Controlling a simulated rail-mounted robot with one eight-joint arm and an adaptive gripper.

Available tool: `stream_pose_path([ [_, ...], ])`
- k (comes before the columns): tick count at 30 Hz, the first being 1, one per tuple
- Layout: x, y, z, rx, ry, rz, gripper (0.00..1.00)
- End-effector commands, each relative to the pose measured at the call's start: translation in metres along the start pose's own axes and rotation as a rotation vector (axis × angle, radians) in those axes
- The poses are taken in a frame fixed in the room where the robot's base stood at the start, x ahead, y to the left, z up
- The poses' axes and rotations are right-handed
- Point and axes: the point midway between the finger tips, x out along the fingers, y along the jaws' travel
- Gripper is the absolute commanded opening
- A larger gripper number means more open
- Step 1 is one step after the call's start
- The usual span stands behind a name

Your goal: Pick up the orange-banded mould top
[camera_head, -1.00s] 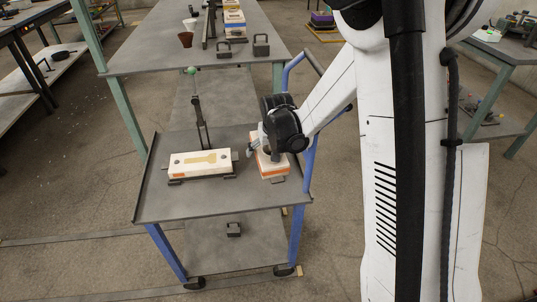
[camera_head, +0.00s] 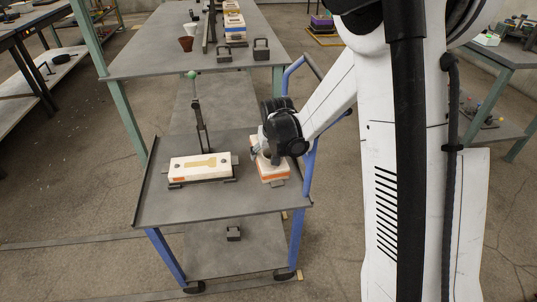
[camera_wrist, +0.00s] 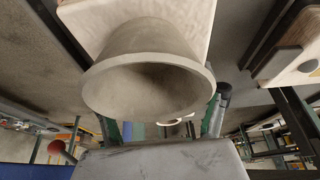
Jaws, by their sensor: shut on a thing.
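The orange-banded mould top (camera_head: 272,171), a pale block with an orange stripe, is on the right side of the cart's top shelf, partly hidden by my gripper (camera_head: 262,153). My gripper is above it and shut on it. In the wrist view, a grey cup-shaped funnel (camera_wrist: 150,85) fills the middle, against the pale face of the mould top (camera_wrist: 90,22). The finger contact is hard to see.
The cart's grey shelf (camera_head: 225,201) has raised side edges and free room at its front. A grey table (camera_head: 150,60) behind holds cups, weights and stacked moulds.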

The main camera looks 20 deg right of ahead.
Motion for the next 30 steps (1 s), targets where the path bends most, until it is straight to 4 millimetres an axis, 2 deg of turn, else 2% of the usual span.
stream_pose_path([
  [12, -0.042, 0.000, -0.017, 0.000, 0.001, 0.000, 0.17],
  [17, -0.058, -0.005, -0.002, -0.001, 0.001, -0.001, 0.17],
  [30, -0.122, -0.021, 0.045, -0.002, 0.001, 0.000, 0.17],
])
